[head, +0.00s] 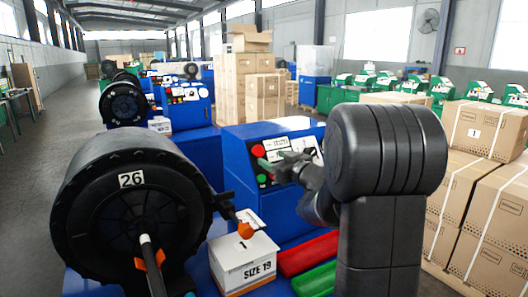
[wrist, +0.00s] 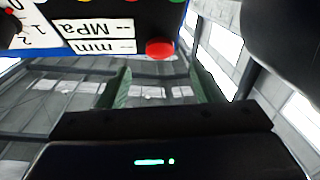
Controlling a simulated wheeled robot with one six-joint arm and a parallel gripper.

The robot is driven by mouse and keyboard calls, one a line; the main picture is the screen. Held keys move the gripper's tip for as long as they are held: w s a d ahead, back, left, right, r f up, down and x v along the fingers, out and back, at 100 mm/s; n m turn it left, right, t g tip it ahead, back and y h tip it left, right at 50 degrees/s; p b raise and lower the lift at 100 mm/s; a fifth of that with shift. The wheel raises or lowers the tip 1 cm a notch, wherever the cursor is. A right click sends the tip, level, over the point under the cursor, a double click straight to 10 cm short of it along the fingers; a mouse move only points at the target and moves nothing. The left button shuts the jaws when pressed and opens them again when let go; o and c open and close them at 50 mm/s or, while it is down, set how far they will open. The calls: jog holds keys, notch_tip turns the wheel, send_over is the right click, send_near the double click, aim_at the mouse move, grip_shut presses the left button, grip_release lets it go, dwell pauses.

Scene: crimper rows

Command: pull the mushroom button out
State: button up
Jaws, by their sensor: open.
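The red mushroom button (head: 258,151) is at the upper left of the blue crimper's control panel (head: 297,152). It also shows at the panel's edge in the wrist view (wrist: 160,48), where the panel looks upside down. My gripper (head: 282,164) is in front of the panel, a little right of and below the red button in the head view. Its jaws are open, and nothing is seen between them. The gap between the jaws and the panel is hard to judge. My gripper covers part of the panel.
A green button (head: 262,180) is lower on the panel. A black crimping head marked 26 (head: 131,207) stands at the left. A SIZE 19 box (head: 244,263) and red (head: 308,252) and green trays lie in front. Stacked cartons (head: 487,195) stand at the right.

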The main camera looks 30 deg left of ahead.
aim_at(260, 152)
jog(key=p+x, duration=0.1)
jog(key=x, duration=0.5)
jog(key=shift+a, duration=0.25)
